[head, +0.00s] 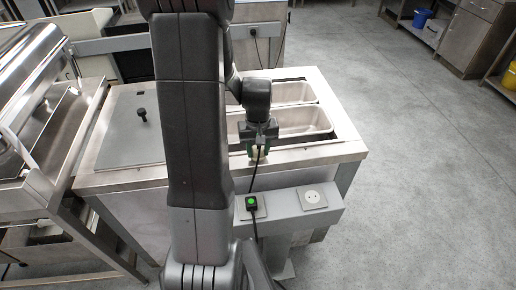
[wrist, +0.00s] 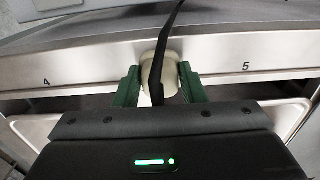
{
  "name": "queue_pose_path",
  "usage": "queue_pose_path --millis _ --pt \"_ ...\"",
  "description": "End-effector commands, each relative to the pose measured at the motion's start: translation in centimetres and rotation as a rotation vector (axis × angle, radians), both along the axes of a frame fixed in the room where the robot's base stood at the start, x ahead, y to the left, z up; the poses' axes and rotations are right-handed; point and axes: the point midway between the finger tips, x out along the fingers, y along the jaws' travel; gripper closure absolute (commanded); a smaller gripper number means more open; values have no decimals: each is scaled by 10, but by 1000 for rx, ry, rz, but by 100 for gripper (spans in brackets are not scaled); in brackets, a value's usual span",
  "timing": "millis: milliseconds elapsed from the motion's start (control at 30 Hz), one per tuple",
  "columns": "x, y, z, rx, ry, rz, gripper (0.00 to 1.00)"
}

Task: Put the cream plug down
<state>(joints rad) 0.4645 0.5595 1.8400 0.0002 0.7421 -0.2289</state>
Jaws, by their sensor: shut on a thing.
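My gripper (head: 258,151) is shut on the cream plug (wrist: 171,78), with one green finger on each side of it in the wrist view. A black cord (wrist: 168,35) runs from the plug and crosses in front of it. In the head view the plug and gripper are over the front steel edge of the counter (head: 345,151). I cannot tell whether the plug touches the steel.
A grey socket box (head: 285,215) stands in front of the counter, with a white socket (head: 313,198) and a black fitting with a green light (head: 251,203). Steel pans (head: 300,118) are sunk in the counter. A grey lid (head: 130,140) lies left. Numbers 4 and 5 mark the edge.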

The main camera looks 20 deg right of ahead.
Motion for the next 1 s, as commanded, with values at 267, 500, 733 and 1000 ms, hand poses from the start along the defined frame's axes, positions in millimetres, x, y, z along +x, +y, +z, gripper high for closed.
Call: queue_pose_path --millis 267,500,733,1000 --pt "0 0 -4 0 0 0 41" --pt "0 0 -3 0 0 0 41" --pt "1 -1 13 -2 -5 0 41" --pt "1 -1 67 -2 -6 0 41"
